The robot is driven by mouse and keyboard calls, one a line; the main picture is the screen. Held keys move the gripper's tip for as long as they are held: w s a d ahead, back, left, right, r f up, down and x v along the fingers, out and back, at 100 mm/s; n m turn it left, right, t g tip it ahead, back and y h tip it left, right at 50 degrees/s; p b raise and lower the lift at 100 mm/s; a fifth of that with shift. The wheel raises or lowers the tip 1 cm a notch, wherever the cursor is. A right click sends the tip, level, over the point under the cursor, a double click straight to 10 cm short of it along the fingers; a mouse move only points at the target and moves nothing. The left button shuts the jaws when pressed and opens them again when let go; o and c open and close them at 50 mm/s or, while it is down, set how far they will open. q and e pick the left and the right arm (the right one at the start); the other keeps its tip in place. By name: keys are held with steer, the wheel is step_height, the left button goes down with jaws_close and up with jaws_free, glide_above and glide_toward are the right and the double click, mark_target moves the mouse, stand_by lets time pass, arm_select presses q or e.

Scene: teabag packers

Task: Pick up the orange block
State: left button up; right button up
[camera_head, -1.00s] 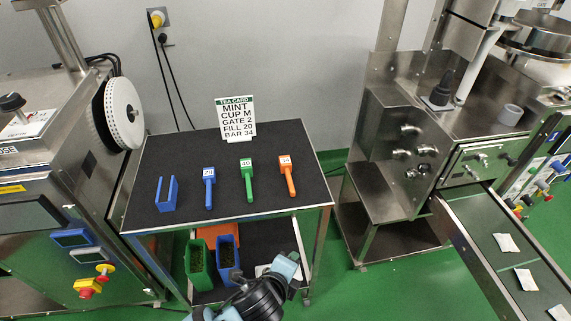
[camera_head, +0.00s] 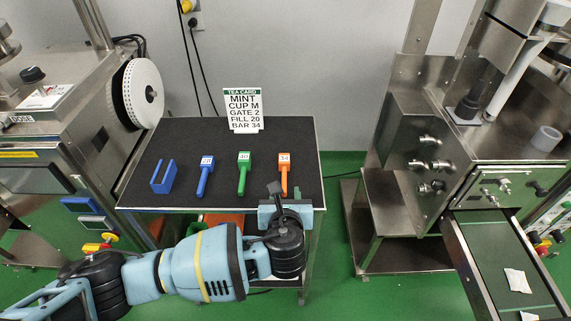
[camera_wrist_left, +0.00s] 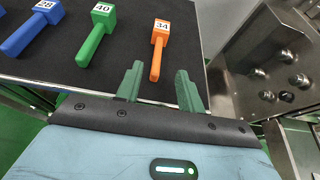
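The orange block (camera_head: 284,160), marked 34, lies on the black table top (camera_head: 225,135) with its orange handle pointing toward the front edge. It also shows in the left wrist view (camera_wrist_left: 160,40), ahead of my fingers. My left gripper (camera_head: 284,205) is at the table's front right edge, just in front of the handle's end. In the left wrist view my left gripper (camera_wrist_left: 159,75) is open and empty, its two green fingers apart, with the handle's end roughly in line with the gap. My right gripper is not in view.
A green block (camera_head: 243,158) marked 40, a blue block (camera_head: 206,162) and a blue forked holder (camera_head: 163,180) lie to the left. A tea card (camera_head: 243,110) stands at the back. Steel machines flank the table, with a green chute (camera_head: 500,260) at right.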

mark_target(284, 184)
arm_select(q)
steer(key=shift+a, duration=0.15)
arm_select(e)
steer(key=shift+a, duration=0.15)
